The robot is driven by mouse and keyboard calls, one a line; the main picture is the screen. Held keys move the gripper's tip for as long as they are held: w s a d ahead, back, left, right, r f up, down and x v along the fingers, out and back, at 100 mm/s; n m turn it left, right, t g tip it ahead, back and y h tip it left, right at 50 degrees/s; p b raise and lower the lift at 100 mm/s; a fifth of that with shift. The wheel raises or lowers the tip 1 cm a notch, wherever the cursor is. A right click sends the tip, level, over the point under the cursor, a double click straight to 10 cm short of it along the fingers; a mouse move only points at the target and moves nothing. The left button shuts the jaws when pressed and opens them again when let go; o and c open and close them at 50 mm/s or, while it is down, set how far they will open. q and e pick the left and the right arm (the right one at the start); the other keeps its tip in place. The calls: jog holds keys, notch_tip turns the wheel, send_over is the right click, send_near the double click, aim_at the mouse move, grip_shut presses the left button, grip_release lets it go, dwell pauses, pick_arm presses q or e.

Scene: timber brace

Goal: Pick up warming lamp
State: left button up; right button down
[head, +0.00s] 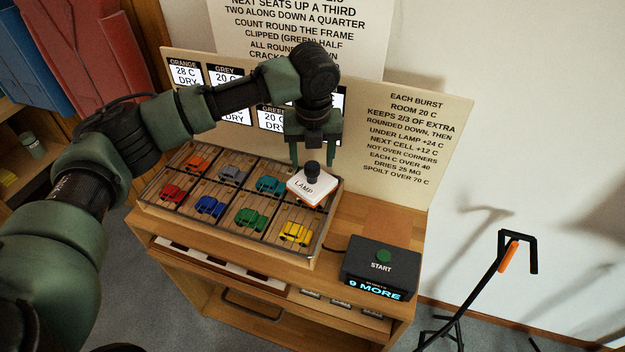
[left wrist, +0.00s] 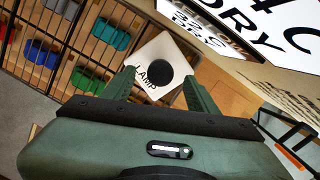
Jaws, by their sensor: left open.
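The warming lamp (head: 312,187) is a white square block marked LAMP with a black round knob on top. It sits over the back right cell of the framed wooden tray (head: 319,252). My left gripper (head: 316,160) is open and points down just above the lamp's knob. In the left wrist view the lamp (left wrist: 166,76) lies between and beyond the two open fingers of my left gripper (left wrist: 165,88). The fingers appear apart from the lamp; exact contact with the knob cannot be told. My right gripper is not in view.
The tray holds several coloured toy cars, including a yellow one (head: 296,233) and a green one (head: 251,219). A black START box (head: 381,270) reading "9 MORE" stands to the right. A sign board (head: 405,140) with small screens rises behind. A black stand (head: 500,265) is at right.

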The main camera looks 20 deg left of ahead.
aim_at(312, 165)
pick_arm(q)
jog(key=f, duration=0.3)
jog(key=shift+w+a, duration=0.1)
jog(key=shift+w, duration=0.2)
jog(key=shift+f, duration=0.3)
jog(key=c, duration=1.1)
grip_shut()
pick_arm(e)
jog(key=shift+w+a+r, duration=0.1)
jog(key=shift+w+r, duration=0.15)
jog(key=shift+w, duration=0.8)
pick_arm(q)
jog(key=shift+w+r, duration=0.1)
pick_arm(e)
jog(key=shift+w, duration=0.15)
